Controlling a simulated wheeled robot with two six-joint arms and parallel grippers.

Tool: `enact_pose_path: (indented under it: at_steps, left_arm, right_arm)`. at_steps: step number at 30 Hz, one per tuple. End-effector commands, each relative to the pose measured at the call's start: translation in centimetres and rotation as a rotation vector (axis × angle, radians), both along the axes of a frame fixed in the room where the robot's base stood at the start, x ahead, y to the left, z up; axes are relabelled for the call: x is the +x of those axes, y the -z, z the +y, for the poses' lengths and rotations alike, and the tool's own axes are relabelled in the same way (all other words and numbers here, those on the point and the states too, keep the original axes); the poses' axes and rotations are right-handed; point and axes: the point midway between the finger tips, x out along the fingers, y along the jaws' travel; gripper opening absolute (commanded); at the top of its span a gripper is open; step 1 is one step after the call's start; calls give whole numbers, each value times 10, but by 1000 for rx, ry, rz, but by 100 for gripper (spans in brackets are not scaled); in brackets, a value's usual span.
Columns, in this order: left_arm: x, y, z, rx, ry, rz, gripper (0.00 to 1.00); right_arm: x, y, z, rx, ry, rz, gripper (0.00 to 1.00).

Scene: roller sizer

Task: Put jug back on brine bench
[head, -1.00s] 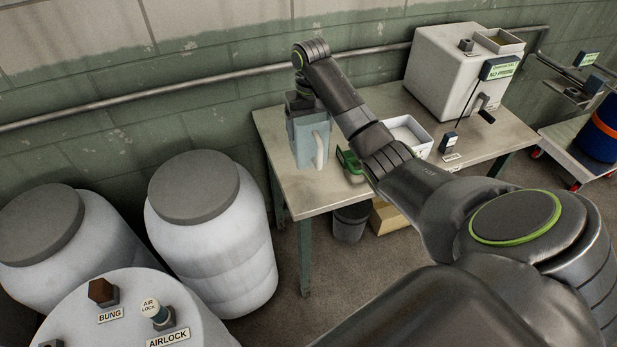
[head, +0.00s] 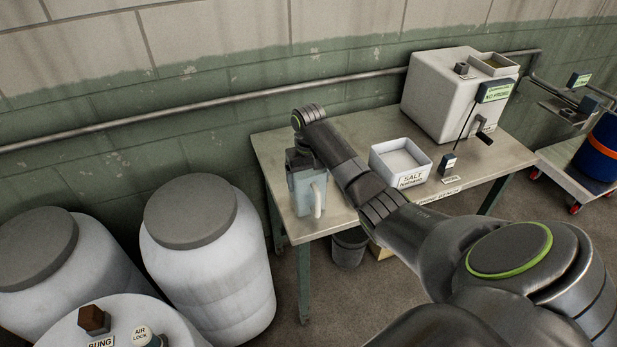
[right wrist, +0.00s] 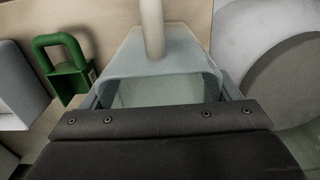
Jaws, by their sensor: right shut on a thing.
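The jug (head: 307,192) is pale grey-blue with a white handle. It is upright over the left end of the brine bench (head: 350,225); whether its base touches the top I cannot tell. My right gripper (head: 299,160) is shut on the jug near its rim, at the far side from the handle. In the right wrist view the jug (right wrist: 160,62) opens toward the camera, with the dark gripper (right wrist: 160,115) across its near side. My left gripper is out of view.
A white salt tray (head: 401,163) and a white machine (head: 450,100) stand further right on the bench. A green object with a loop handle (right wrist: 68,70) is beside the jug. White barrels (head: 205,255) stand left of the bench, and a bucket (head: 349,248) beneath.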

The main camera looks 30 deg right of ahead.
Motion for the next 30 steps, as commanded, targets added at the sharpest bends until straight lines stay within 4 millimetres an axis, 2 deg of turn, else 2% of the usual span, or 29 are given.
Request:
enact_pose_path:
  at_steps: [6,7,10,20,26,30]
  left_arm:
    - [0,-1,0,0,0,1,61]
    - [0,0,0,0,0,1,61]
    - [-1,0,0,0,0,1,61]
    - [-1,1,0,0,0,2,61]
    - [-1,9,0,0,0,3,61]
    - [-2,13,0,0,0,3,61]
  right_arm:
    - [0,2,0,0,0,1,38]
    - [0,3,0,0,0,1,86]
    - [0,3,0,0,0,0,99]
    - [1,-3,0,0,0,-3,100]
    - [2,-36,-1,-2,0,-8,100]
    - [2,-71,-1,-2,0,-7,100]
